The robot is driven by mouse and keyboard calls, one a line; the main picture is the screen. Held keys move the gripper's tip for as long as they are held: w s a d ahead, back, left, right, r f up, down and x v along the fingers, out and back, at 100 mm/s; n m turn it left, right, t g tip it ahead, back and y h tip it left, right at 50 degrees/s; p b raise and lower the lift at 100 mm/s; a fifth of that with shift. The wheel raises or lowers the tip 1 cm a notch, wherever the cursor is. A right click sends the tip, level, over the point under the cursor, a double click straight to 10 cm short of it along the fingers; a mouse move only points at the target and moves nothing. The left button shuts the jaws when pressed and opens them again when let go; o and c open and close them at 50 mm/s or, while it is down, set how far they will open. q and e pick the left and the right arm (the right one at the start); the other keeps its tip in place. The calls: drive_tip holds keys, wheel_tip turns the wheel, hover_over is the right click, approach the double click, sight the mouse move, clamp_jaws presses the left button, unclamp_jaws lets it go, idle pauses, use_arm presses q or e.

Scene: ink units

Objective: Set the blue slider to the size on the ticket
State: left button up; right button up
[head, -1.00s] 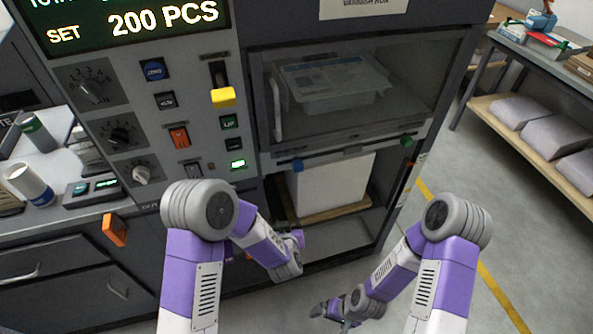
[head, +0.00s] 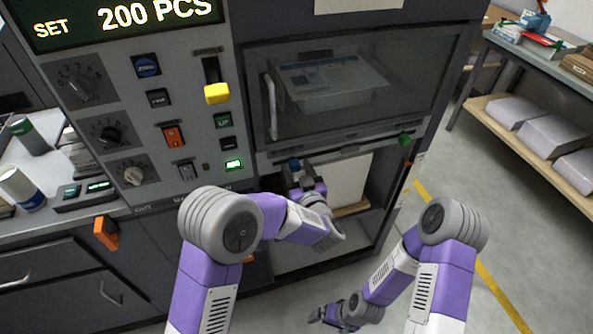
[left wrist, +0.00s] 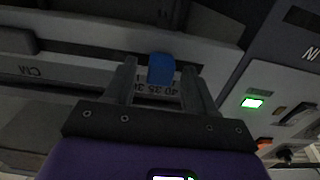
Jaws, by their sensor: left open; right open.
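The blue slider (left wrist: 160,68) stands on the rail below the cabinet window; in the head view only a small part of it (head: 294,163) shows above my left gripper. My left gripper (head: 300,180) is open, its two fingers on either side of the slider in the left wrist view, with a gap at each side. Upside-down scale numbers (left wrist: 155,91), seemingly 40 and 35, show just below the slider. My right gripper (head: 328,314) is open and low, away from the machine. I cannot make out a ticket with a readable size.
A green knob (head: 404,139) sits at the right end of the same rail. The control panel with a yellow lever (head: 216,93), dials and a lit green button (head: 233,165) is on the left. A white stack (head: 350,178) stands in the open bay below the rail.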

use_arm(q)
drive_tip(key=shift+w, duration=0.2)
drive_tip(key=shift+c, duration=0.4)
clamp_jaws()
